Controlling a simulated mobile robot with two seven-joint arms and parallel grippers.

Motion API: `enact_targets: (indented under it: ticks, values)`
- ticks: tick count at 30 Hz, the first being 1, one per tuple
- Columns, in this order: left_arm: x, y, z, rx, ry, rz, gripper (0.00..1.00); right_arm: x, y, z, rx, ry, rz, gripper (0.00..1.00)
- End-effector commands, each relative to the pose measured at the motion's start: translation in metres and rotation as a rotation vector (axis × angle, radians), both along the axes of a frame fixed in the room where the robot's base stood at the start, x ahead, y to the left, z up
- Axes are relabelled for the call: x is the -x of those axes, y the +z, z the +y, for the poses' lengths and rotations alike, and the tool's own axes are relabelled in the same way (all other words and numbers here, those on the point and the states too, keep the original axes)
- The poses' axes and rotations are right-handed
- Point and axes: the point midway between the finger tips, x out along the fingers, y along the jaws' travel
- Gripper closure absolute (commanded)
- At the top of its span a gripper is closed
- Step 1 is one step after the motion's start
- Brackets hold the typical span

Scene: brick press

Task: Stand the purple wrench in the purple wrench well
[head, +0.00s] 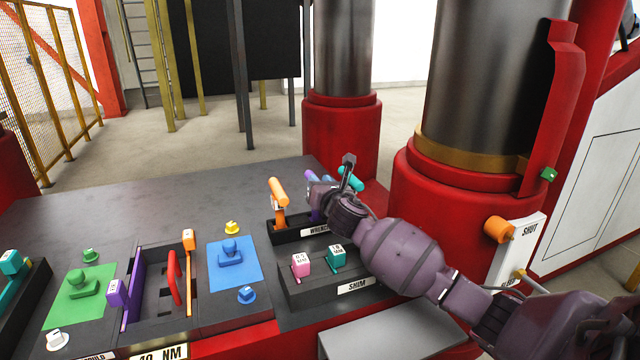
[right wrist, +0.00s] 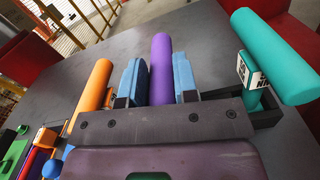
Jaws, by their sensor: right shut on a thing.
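The purple wrench (right wrist: 161,58) has a round purple handle and stands between the blue finger pads of my right gripper (right wrist: 158,80) in the right wrist view. The gripper is shut on it. In the head view my right gripper is over the black wrench rack (head: 288,236), and a bit of the purple handle (head: 310,177) shows beside the fingers. The handle stands between the orange wrench (head: 279,192) and the teal wrench (head: 351,179). The wrench's lower end and the purple well are hidden, so I cannot tell how deep it sits. My left gripper is not in view.
The shim rack (head: 322,286) with pink and teal blocks lies in front of the wrench rack, under my right arm. Coloured knobs and a red-handled tray (head: 172,280) lie to the left. Red press columns (head: 341,135) stand behind. The rear left tabletop (head: 130,215) is clear.

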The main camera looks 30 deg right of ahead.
Motion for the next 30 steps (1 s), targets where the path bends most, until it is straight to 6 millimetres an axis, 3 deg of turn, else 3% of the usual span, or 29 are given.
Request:
enact_targets:
  ticks: [10, 11, 17, 26, 30]
  values:
    - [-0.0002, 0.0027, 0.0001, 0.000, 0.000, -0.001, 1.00, -0.0001, -0.0007, -0.0001, 0.001, 0.001, -0.002, 1.00]
    - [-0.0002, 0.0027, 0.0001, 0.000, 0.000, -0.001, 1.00, -0.0001, -0.0007, -0.0001, 0.001, 0.001, -0.002, 0.71]
    - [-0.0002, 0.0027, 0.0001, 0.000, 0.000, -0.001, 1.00, 0.0000, -0.0012, -0.0002, 0.000, 0.001, -0.001, 0.43]
    - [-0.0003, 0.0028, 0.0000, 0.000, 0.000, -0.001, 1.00, 0.0002, -0.0027, -0.0002, -0.001, -0.001, 0.002, 0.43]
    - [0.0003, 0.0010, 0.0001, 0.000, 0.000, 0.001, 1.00, 0.0090, -0.0030, 0.0017, 0.001, 0.000, 0.001, 0.43]
